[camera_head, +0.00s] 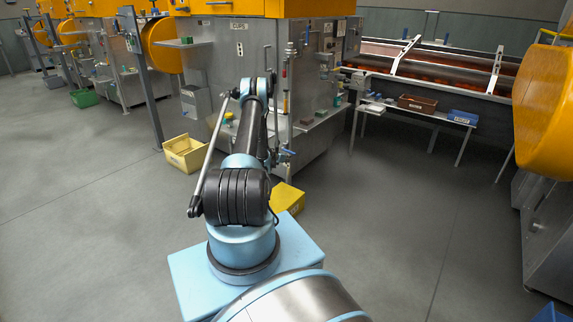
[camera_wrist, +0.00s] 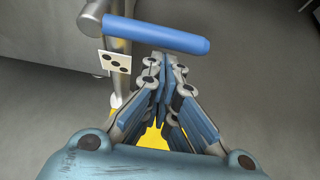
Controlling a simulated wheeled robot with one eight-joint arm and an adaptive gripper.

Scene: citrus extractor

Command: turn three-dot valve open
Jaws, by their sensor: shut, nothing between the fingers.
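The three-dot valve shows in the wrist view as a blue lever handle (camera_wrist: 160,34) on a grey metal pipe (camera_wrist: 92,14). A white tag with three black dots (camera_wrist: 115,63) hangs beside the pipe, below the handle. The handle lies roughly crosswise in this view. My gripper (camera_wrist: 166,62) is shut and empty, its fingertips close to the handle's near side, below its middle in the picture. I cannot tell whether they touch it. In the head view my arm hides much of this area, and the valve is too small to make out surely.
A steel extractor cabinet (camera_head: 222,72) stands ahead, with small fittings and a ledge. Yellow bins stand on the floor, one at the left (camera_head: 185,153) and one beside my base (camera_head: 287,198). A table with trays (camera_head: 418,112) is at the right.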

